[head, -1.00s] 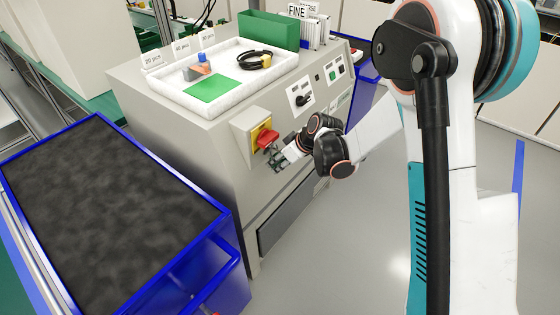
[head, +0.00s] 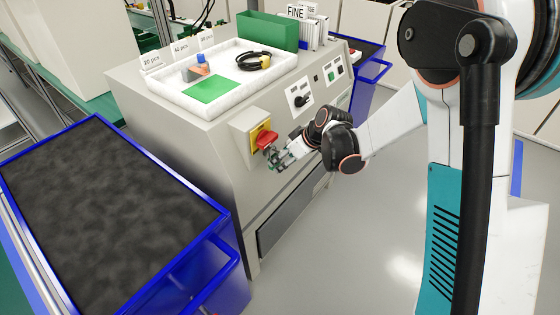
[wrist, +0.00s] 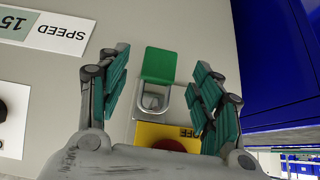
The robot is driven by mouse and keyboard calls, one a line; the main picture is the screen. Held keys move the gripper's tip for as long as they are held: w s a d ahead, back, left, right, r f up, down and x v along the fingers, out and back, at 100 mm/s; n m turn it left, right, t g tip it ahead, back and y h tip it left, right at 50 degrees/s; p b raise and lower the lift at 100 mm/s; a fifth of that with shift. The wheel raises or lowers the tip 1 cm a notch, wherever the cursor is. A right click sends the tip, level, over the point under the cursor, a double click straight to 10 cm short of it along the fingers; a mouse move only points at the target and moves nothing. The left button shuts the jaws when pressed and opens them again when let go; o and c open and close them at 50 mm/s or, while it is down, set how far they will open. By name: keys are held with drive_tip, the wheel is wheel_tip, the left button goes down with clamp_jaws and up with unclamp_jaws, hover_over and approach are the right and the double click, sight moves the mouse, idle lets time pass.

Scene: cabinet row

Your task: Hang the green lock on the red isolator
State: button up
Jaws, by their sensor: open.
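The red isolator (head: 266,140) sits on a yellow plate on the cabinet's grey box. In the wrist view, its red knob (wrist: 168,145) and yellow plate show at the bottom. The green lock (wrist: 160,64) is between my fingers, beside the yellow plate, with its grey shackle (wrist: 153,101) towards the isolator. I cannot tell for sure whether the shackle passes through the isolator. My gripper (wrist: 160,88) is open, its teal-padded fingers standing apart on both sides of the lock. In the head view my gripper (head: 277,160) is just below the red knob; the lock is too small to make out there.
The cabinet top carries a white tray (head: 180,98) with a green card, a black-and-yellow coil and small parts, and a green bin (head: 268,30). A blue-framed cart (head: 222,212) stands close at left. The floor at right is open.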

drive_tip(key=s+d+r+m+t+h, duration=0.1)
drive_tip(key=s+d+r+m, duration=0.2)
drive_tip(key=s+d+r, duration=0.45)
drive_tip(key=s+d+r+m+t+h, duration=0.15)
drive_tip(key=s+d+r, duration=0.25)
drive_tip(key=s+r, duration=0.55)
drive_tip(key=s+d+r+m+h, duration=0.1)
drive_tip(key=s+d+m, duration=0.2)
drive_tip(key=s, duration=0.3)
drive_tip(key=s+d+m+h, duration=0.2)
drive_tip(key=s+d+m, duration=0.1)
drive_tip(key=s, duration=0.3)
drive_tip(key=shift+s+r, duration=0.35)
drive_tip(key=shift+r, duration=0.05)
drive_tip(key=shift+t, duration=0.25)
idle(1.8)
